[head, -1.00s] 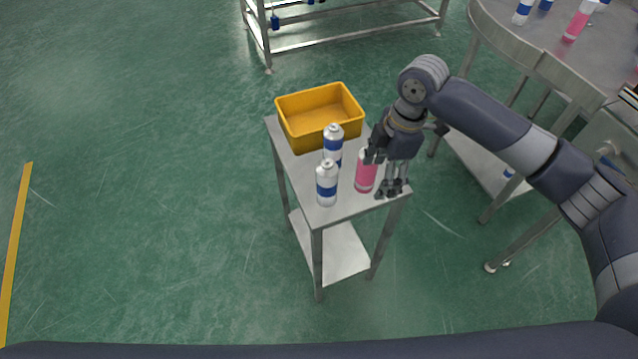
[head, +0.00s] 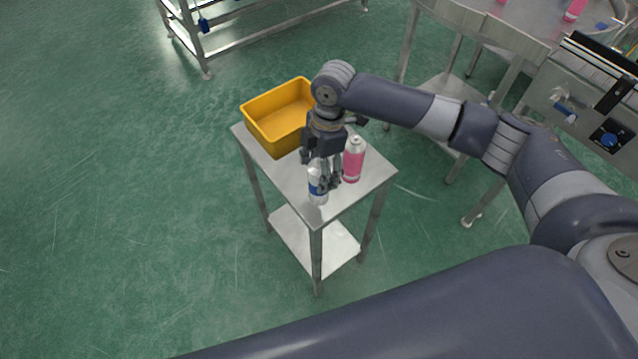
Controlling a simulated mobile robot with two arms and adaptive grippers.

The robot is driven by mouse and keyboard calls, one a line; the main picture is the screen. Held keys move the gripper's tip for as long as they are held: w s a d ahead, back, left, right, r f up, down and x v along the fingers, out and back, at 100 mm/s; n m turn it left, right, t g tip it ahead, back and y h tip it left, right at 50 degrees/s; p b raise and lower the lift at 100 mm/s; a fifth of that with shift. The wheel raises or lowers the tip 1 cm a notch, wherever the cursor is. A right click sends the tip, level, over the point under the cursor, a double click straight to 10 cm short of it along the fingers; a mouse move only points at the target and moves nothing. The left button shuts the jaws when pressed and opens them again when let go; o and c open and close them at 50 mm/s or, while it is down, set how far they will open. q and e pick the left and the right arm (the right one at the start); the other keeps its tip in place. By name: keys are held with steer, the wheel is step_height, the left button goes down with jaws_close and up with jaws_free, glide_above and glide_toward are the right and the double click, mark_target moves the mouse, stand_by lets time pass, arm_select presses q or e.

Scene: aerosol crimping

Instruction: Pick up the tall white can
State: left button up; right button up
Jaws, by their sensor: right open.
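A white can with a blue band (head: 314,186) stands near the front corner of the small metal table (head: 350,198). My right gripper (head: 329,184) points down over the table with its fingers open. They overlap the right side of this can in the picture; I cannot tell whether they touch it. A second white can, seen earlier behind this one, is now hidden by my right gripper and arm. A pink can with a white top (head: 353,161) stands just right of the gripper. My left gripper is not in view.
A yellow bin (head: 262,131) sits at the back of the small table. A larger metal table (head: 487,32) with pink cans is at the upper right, with a machine (head: 580,105) beside it. A metal rack (head: 207,45) is at upper left. The floor to the left is clear.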

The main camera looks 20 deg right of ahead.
steer(key=f, duration=0.1)
steer(key=f+p, duration=0.1)
steer(key=f, duration=0.2)
steer(key=shift+a+f, duration=0.25)
steer(key=shift+f, duration=0.3)
steer(key=c, duration=1.1)
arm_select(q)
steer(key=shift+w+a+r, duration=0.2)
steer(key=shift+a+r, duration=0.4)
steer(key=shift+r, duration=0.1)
arm_select(e)
steer(key=shift+c, duration=0.3)
